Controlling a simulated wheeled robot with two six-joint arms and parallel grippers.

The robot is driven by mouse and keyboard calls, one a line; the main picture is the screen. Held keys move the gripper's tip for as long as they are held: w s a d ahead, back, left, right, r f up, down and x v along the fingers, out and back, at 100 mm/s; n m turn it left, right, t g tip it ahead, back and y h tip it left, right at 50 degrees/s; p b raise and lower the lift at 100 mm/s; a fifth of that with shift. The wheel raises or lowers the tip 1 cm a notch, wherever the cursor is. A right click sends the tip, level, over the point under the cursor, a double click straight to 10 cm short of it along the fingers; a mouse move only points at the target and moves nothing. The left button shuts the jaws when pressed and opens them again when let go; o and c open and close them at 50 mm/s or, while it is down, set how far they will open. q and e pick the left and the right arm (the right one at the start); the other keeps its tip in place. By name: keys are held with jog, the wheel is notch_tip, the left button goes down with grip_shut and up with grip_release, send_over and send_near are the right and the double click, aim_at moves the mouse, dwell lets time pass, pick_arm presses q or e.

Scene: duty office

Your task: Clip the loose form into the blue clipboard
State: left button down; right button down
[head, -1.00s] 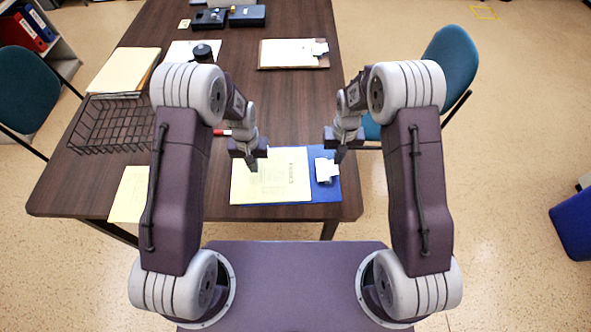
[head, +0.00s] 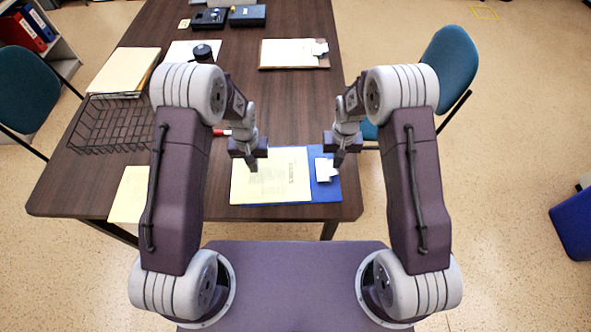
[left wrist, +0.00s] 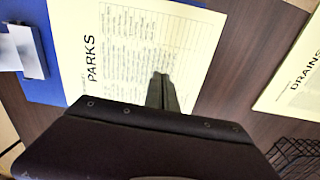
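The blue clipboard (head: 327,190) lies on the table's near right corner, its pale clip (head: 326,170) toward its right side. A cream form (head: 285,188) headed PARKS lies over most of the board, its heading edge beside the clip; in the left wrist view the form (left wrist: 125,50) and the clip (left wrist: 28,55) look close but apart. My left gripper (head: 253,166) is above the form's left part, pointing down; in the left wrist view its fingers (left wrist: 162,92) look together, with nothing seen between them. My right gripper (head: 338,160) is just above the clip; its finger gap is too small to judge.
Another cream sheet (head: 130,195), headed DRAINS, lies at the table's near left. A black wire basket (head: 112,125), a paper stack (head: 125,72) and a brown clipboard (head: 294,54) are farther back. Bare table lies between the sheets.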

aim_at(267, 174)
pick_arm(q)
jog(key=shift+f, duration=1.2)
dwell(2.0)
jog(key=shift+d, duration=0.1)
jog(key=shift+d+r, duration=0.1)
jog(key=shift+d, duration=0.4)
jog(key=shift+w+d, duration=0.1)
jog(key=shift+d, duration=0.5)
jog(key=shift+d, duration=0.15)
jog(key=shift+d+f, duration=0.25)
jog(key=shift+d, duration=0.25)
dwell(0.4)
